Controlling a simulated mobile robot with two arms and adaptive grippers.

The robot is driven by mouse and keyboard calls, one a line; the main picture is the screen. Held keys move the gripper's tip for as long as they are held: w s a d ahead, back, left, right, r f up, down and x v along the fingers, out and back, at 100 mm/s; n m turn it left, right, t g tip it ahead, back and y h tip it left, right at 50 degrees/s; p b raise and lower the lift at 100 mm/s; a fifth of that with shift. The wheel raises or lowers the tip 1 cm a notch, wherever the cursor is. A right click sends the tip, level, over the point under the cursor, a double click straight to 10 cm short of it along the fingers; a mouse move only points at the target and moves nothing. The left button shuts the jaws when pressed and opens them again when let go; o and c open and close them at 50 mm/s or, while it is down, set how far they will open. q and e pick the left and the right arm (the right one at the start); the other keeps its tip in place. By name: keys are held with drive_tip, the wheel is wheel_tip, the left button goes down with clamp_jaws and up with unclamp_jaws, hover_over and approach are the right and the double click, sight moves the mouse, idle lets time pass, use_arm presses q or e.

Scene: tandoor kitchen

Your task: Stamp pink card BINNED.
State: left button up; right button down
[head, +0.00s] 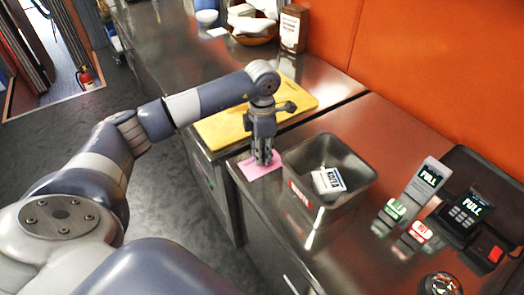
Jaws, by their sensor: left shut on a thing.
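The pink card (250,170) lies on the steel counter near its front edge, left of a steel bin. My left gripper (262,161) points straight down over the middle of the card, with its fingertips at or just above it. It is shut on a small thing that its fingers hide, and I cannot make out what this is. The fingers cover part of the card, and no mark is readable on it. A green-labelled block (395,208) and a red-labelled block (419,232) stand on the counter at the right. My right gripper is not in view.
The steel bin (350,198) holds a white labelled box (328,181). A yellow board (222,131) lies behind the gripper. A "FULL" display (428,177), a dark keypad device (465,212) and a round object (440,284) are at the right. The lower middle counter is clear.

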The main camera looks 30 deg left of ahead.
use_arm(q)
drive_tip(key=shift+r+p, duration=1.6)
drive_tip(key=shift+r, duration=1.45)
